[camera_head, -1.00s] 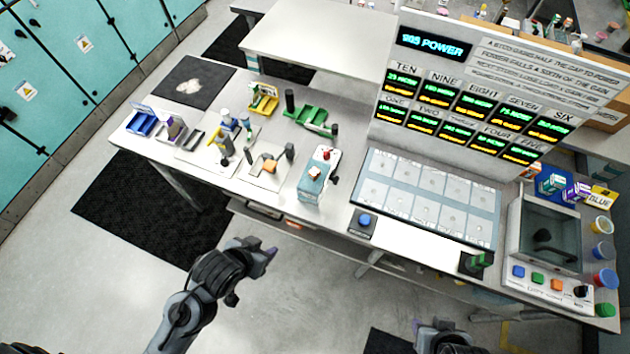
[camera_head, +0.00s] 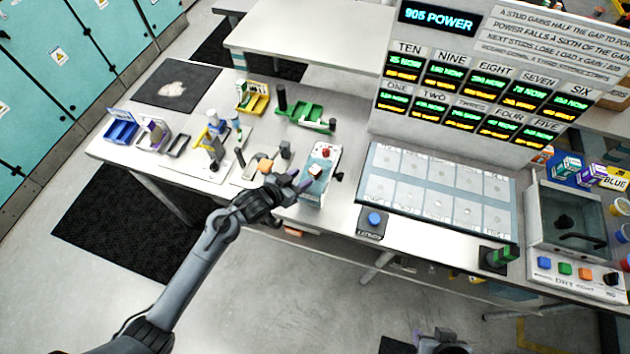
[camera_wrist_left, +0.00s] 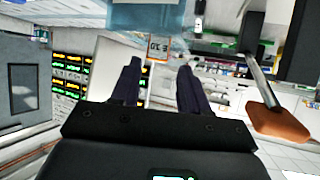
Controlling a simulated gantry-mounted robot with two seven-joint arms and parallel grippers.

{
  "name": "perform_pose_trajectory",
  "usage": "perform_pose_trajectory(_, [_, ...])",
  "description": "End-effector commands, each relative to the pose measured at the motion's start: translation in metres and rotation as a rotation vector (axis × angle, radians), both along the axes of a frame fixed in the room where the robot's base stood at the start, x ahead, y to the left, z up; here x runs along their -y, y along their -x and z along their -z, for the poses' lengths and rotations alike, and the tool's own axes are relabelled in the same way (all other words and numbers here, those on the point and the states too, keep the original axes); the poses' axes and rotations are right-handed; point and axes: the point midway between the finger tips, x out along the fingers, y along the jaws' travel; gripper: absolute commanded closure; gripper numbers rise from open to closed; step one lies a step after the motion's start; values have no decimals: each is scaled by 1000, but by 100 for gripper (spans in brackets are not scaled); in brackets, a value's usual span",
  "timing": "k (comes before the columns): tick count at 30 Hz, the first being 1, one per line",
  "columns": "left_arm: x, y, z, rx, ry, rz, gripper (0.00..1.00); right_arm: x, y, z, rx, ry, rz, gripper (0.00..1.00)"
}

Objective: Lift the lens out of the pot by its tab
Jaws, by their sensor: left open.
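I cannot clearly make out the lens, its tab or the pot in these views. My left gripper (camera_head: 287,184) is at the bench's front edge, its fingers apart with nothing seen between them. In the left wrist view the open fingers (camera_wrist_left: 160,68) point at a pale blue see-through block at the top, and an orange-brown pad (camera_wrist_left: 282,122) on a thin metal stem is at the right. At the bottom edge is a dark part of my right arm, its jaws unclear.
Green (camera_head: 305,114), yellow (camera_head: 254,101) and blue (camera_head: 121,131) trays stand at the back and left of the bench. A blue button box (camera_head: 373,221) and a pale grid board (camera_head: 437,190) are to the right. A display panel (camera_head: 480,85) rises behind.

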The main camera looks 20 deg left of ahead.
Motion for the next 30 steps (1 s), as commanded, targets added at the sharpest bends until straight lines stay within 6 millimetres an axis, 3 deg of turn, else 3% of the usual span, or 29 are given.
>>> perform_pose_trajectory(8, [6,-13,6,0,0,-1,55,0,0,-2,0,2,-2,57])
perform_pose_trajectory(18, [20,-43,24,-1,-1,-1,55,-2,0,-7,0,-5,3,57])
perform_pose_trajectory(30, [23,-50,28,0,-1,0,55,-3,0,-7,-1,-10,5,57])
